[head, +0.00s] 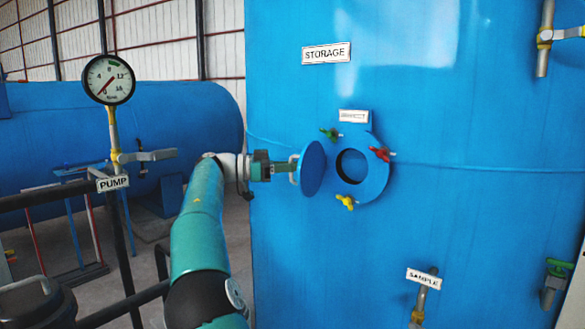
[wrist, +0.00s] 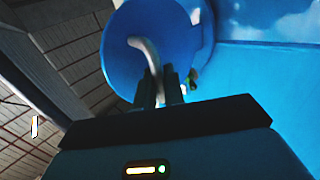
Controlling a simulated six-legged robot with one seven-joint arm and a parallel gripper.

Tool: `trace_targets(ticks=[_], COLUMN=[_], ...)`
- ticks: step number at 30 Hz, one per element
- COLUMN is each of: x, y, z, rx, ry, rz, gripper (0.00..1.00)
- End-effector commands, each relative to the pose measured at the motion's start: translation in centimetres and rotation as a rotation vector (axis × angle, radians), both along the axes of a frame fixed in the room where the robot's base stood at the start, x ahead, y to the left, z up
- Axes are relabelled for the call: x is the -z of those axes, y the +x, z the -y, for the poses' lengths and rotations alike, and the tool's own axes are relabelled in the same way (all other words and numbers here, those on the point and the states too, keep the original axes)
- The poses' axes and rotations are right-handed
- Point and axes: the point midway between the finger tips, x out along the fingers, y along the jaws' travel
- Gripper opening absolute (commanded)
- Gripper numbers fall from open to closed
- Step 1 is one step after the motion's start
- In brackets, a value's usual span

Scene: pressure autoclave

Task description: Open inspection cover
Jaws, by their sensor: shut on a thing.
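The inspection cover (head: 312,168) is a round blue disc. It stands swung out to the left of the round opening (head: 352,166) in the blue storage tank, and the dark hole shows. My gripper (head: 292,170) is at the cover's outer face, shut on its pale handle. In the wrist view the cover (wrist: 125,65) fills the upper middle, and the curved handle (wrist: 146,52) runs down between the fingers of my gripper (wrist: 160,84). Green (head: 330,134), red (head: 380,154) and yellow (head: 346,202) wing knobs sit around the opening's flange.
The blue tank (head: 450,240) fills the right side. A pressure gauge (head: 109,80) on a pump pipe and dark railings stand at left. A sample valve (head: 422,290) is low on the tank. Another blue vessel (head: 180,110) lies behind.

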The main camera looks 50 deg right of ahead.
Motion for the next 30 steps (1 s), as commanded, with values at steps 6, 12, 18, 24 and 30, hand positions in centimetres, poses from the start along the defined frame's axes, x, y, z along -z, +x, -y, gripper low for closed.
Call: trace_targets(ticks=[6,12,18,24,30], x=[0.3,0.3,0.2,0.2,0.2], y=[0.0,0.0,0.1,1.5,3.9], z=[0.1,0.1,0.0,-1.3,-3.8], rx=[0.000,0.000,0.000,-0.003,-0.002], ry=[0.006,0.006,0.004,0.003,0.001], rz=[-0.002,-0.001,-0.001,-0.001,0.000], gripper=[0.00,0.26,0.26,0.26,0.26])
